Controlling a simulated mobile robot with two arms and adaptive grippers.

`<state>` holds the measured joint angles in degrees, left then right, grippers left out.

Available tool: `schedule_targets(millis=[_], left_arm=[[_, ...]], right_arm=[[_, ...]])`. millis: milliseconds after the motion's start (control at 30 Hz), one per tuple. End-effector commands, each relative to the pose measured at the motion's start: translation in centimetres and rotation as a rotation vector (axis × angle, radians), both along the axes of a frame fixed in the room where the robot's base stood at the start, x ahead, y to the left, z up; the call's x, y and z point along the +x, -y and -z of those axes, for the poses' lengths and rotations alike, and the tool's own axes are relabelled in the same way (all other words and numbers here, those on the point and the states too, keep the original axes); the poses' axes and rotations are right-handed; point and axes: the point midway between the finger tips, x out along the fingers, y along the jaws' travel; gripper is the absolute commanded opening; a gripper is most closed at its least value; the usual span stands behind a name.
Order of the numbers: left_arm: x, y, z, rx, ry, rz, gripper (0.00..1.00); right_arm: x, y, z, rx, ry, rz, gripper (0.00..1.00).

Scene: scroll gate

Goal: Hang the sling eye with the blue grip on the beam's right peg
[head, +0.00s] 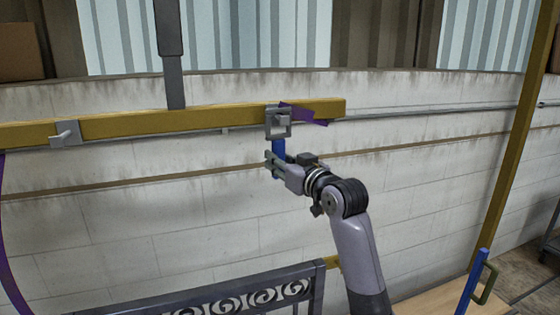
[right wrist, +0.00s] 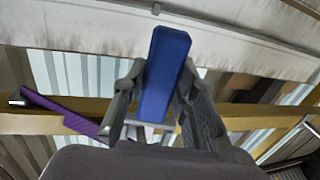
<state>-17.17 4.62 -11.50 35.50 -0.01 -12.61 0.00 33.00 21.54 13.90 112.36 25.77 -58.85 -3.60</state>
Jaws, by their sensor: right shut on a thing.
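The yellow beam (head: 190,121) hangs level across the head view, with a left peg (head: 66,134) on a grey plate. The grey square sling eye (head: 278,123) is upright in front of the beam's right part. A grey piece, likely the right peg, shows within its opening; I cannot tell whether the eye is around it or only in front. The blue grip (head: 278,147) hangs below the eye and also fills the middle of the right wrist view (right wrist: 165,75). My right gripper (head: 273,163) is shut on the blue grip. My left gripper is out of view.
Purple sling webbing (head: 305,114) shows by the beam's right end, and another purple strap (head: 8,245) hangs at far left. A dark ornamental gate panel (head: 215,300) stands below. A blue bar (head: 472,285) with an olive loop is at lower right. A block wall lies behind.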

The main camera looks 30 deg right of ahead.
Motion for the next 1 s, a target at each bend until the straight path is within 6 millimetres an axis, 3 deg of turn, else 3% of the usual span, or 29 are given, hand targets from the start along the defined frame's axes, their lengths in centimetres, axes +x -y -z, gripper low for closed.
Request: schedule_targets(millis=[200, 233, 500, 767, 1000], left_arm=[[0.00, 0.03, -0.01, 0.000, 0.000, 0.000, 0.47], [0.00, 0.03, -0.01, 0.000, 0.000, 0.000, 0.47], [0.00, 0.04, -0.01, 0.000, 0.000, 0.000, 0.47], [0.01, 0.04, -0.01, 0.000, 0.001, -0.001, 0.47], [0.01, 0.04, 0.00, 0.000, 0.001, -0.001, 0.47]], right_arm=[[-0.03, 0.00, -0.10, 0.000, 0.002, 0.000, 0.00], [-0.03, 0.00, -0.10, 0.000, 0.002, 0.000, 0.28], [-0.02, 0.00, -0.05, 0.000, 0.001, 0.000, 0.46], [-0.01, -0.01, 0.00, 0.000, 0.000, 0.000, 0.49], [0.01, -0.01, 0.06, 0.000, -0.002, 0.000, 0.60]])
